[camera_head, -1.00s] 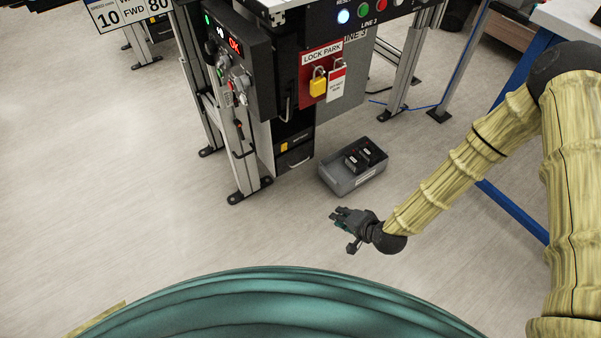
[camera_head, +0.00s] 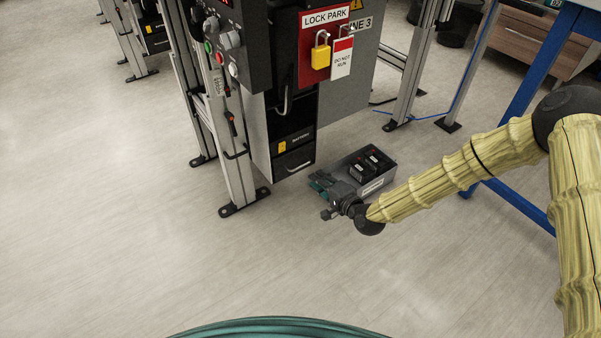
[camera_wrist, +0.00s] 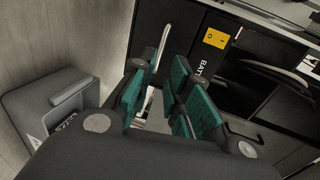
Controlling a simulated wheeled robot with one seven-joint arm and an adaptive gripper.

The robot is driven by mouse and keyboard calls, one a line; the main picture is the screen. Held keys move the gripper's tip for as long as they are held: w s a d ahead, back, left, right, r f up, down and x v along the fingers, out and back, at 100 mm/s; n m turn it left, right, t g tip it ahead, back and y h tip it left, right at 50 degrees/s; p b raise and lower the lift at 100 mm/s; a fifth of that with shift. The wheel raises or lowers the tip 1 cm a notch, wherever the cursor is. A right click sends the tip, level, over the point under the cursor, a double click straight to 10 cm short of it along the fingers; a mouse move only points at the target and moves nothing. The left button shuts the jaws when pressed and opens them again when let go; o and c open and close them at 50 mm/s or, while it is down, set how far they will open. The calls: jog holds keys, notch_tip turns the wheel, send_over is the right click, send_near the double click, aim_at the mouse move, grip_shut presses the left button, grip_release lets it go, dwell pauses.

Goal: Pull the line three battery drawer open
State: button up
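The line three battery drawer (camera_head: 294,160) is low in the black cabinet under the LINE 3 panel. It looks shut, below a BATTERY label with a yellow tag. Its pale bar handle (camera_head: 299,168) runs across the front. My gripper (camera_head: 322,183) is low, just right of and in front of the drawer. In the wrist view its teal-padded fingers (camera_wrist: 163,72) are apart, with a gap between them. The drawer handle (camera_wrist: 148,103) shows through this gap, partly hidden by the fingers. I see no clear contact with it.
A grey bin (camera_head: 387,181) holding black battery packs stands on the floor, right behind my gripper; it is at the left in the wrist view (camera_wrist: 45,95). A metal conveyor leg (camera_head: 239,170) stands left of the drawer. The floor in front is clear.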

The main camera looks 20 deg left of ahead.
aim_at(301, 166)
jog(key=shift+b+x, duration=2.55)
jog(key=shift+x, duration=2.85)
jog(key=shift+c, duration=0.4)
grip_shut()
